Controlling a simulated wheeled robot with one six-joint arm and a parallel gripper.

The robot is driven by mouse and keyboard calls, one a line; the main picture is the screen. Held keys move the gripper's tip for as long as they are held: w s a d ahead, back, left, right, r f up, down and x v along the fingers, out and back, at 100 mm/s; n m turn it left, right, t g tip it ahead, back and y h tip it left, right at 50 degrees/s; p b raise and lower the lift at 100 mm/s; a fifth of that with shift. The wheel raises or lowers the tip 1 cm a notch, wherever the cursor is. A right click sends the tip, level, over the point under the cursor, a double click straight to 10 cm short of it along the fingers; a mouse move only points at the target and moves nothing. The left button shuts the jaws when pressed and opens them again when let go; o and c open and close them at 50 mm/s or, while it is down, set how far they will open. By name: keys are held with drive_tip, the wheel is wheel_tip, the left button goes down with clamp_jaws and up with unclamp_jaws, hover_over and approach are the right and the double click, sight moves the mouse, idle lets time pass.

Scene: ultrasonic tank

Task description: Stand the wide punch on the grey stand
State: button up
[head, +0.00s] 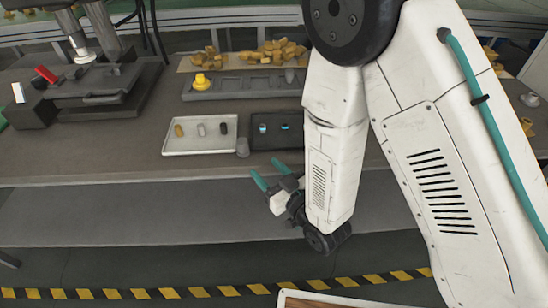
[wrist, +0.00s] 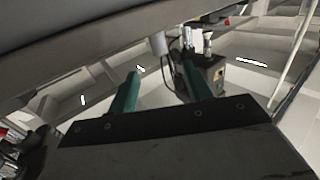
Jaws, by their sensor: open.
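In the head view a white tray (head: 200,149) on the bench holds a tan piece (head: 179,130), a pale piece (head: 201,129) and a dark piece (head: 223,128). I cannot tell which piece is the wide punch. A small grey cylinder (head: 242,147) stands between this tray and a black tray; it may be the grey stand, but I cannot be sure. My gripper (head: 275,180) is open and empty, in front of the bench edge and apart from these pieces. In the wrist view its teal fingers (wrist: 160,90) are spread with nothing held between them.
The black tray (head: 283,143) holds two blue-banded pieces. Behind is a long grey rack (head: 243,87) with a yellow piece (head: 200,82). A dark machine (head: 95,90) stands at the left. The bench front (head: 100,165) is clear. My arm hides the right side.

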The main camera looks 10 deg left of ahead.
drive_tip(key=shift+d, duration=0.1)
drive_tip(key=w+d+r+h, duration=0.1)
drive_tip(key=w+d+r, duration=0.1)
drive_tip(key=w+d+r+m+h, duration=0.1)
drive_tip(key=w+d+r+h, duration=0.1)
drive_tip(key=w, duration=0.1)
drive_tip(key=w+d+r+m+h, duration=0.1)
drive_tip(key=w+d+r+h, duration=0.1)
drive_tip(key=w, duration=0.1)
drive_tip(key=shift+d, duration=0.15)
drive_tip(key=d+r+m+g+h, duration=0.3)
drive_tip(key=d+r+h, duration=0.35)
drive_tip(key=d, duration=0.75)
drive_tip(key=s+d+r+m+g+h, duration=0.1)
drive_tip(key=s+d+r+g, duration=0.1)
drive_tip(key=s+d+r, duration=0.2)
drive_tip(key=s+d+r+m+g, duration=0.2)
drive_tip(key=s+d+r, duration=0.3)
drive_tip(key=s+d, duration=0.4)
drive_tip(key=s+g, duration=0.1)
drive_tip(key=s, duration=0.3)
drive_tip(key=shift+r+h, duration=0.25)
drive_tip(key=shift+h, duration=0.1)
drive_tip(key=shift+o, duration=0.4)
drive_tip(key=s+d+r+m+g, duration=0.1)
drive_tip(key=s+d+r+g, duration=0.1)
drive_tip(key=s, duration=0.7)
drive_tip(key=shift+s+d+r+m+g, duration=0.2)
drive_tip(key=shift+s+d+m+g, duration=0.1)
drive_tip(key=shift+g, duration=0.1)
